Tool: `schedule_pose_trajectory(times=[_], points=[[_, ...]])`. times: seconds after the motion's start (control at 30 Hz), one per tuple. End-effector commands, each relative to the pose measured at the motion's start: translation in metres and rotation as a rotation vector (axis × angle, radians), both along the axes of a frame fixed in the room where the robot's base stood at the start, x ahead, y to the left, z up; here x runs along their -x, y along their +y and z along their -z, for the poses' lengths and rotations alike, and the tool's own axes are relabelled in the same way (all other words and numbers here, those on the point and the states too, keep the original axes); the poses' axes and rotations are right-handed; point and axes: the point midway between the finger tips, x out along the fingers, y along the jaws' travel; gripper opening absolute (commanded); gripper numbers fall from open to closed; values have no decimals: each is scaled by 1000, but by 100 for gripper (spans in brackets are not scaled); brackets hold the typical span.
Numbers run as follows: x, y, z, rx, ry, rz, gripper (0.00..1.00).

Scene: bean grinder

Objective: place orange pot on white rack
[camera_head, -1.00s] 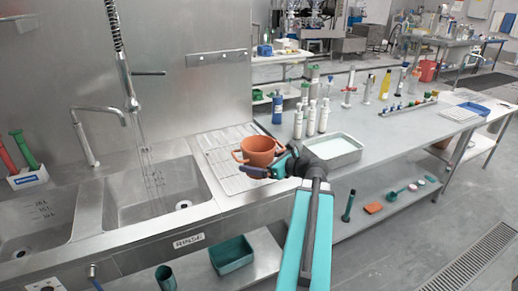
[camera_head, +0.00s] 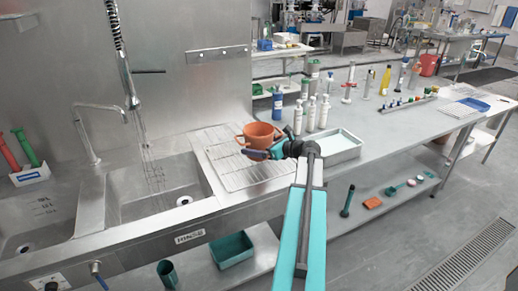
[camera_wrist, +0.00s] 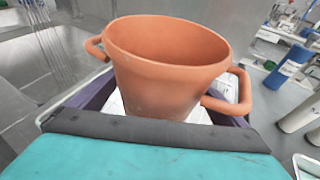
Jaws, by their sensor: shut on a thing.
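The orange pot (camera_head: 261,135) is upright, with a loop handle on each side. It also fills the middle of the wrist view (camera_wrist: 165,70), where its inside looks empty. My gripper (camera_head: 257,154) is shut on the pot, with its dark purple fingers on either side of it in the wrist view. The white rack (camera_head: 232,172) is a wire drainer on the steel drainboard to the right of the sink. The pot is over the right back part of the rack. I cannot tell whether its base touches the rack.
The sink basin (camera_head: 160,192) with its hanging spray hose (camera_head: 122,60) lies left of the rack. A white tray (camera_head: 338,147) stands close to the right of my gripper. White bottles (camera_head: 311,112) and a blue bottle (camera_head: 277,107) stand behind it. The rack's front left is bare.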

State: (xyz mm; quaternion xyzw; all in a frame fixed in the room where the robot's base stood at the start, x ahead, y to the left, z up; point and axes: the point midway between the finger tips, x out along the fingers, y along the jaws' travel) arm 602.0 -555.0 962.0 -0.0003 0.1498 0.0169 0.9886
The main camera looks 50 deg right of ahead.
Motion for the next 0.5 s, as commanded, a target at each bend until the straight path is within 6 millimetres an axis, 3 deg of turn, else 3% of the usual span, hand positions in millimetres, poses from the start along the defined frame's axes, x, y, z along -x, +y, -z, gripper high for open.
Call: schedule_pose_trajectory(times=[0.2,0.5], points=[[-12,-14,0,-1,-2,1,56],[-13,-14,1,0,-2,1,56]])
